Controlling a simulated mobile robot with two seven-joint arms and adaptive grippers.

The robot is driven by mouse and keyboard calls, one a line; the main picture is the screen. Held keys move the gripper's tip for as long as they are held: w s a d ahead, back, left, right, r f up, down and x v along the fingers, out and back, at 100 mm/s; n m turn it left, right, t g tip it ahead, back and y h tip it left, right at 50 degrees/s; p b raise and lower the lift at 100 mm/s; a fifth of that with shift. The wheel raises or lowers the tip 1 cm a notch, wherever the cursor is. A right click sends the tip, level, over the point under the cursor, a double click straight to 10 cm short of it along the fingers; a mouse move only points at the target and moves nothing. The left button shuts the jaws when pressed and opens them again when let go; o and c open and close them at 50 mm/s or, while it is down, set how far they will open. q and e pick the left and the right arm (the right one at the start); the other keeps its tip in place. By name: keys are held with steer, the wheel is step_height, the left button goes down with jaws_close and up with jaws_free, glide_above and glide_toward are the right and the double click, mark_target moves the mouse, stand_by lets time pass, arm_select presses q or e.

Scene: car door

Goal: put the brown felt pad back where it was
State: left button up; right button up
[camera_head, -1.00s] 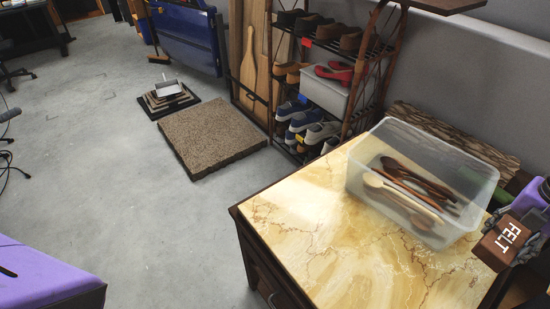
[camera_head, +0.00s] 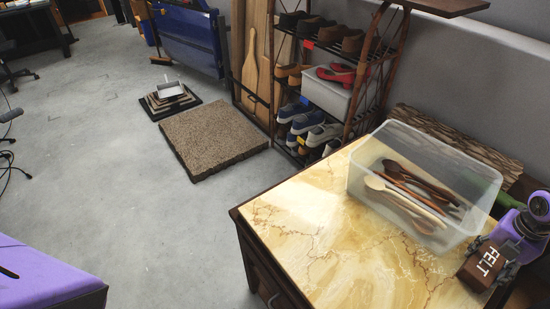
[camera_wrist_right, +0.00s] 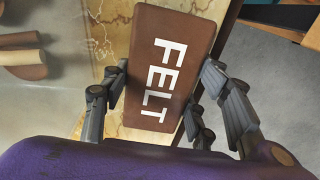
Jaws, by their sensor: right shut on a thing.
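The brown felt pad (camera_head: 484,266), a block with white "FELT" lettering, is at the right edge in the head view. It fills the middle of the right wrist view (camera_wrist_right: 165,65). My right gripper (camera_head: 497,254) is shut on the pad, with fingers on both of its long sides in the wrist view (camera_wrist_right: 165,95). The pad is held at the right edge of the marble-topped cabinet (camera_head: 320,230), beside the clear bin. Whether it touches the top is hard to tell. My left gripper is not in view.
A clear plastic bin (camera_head: 465,175) with several wooden spoons (camera_head: 405,195) stands on the cabinet top near the pad. A shoe rack (camera_head: 345,100) is behind. The front left of the marble top is clear.

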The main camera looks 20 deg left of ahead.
mark_target(488, 260)
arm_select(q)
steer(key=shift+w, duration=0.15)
arm_select(e)
steer(key=shift+f, duration=0.1)
steer(key=o, duration=1.2)
steer(key=shift+r, duration=0.2)
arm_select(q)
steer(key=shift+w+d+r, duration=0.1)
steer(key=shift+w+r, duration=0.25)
arm_select(e)
step_height(488, 260, up, 12)
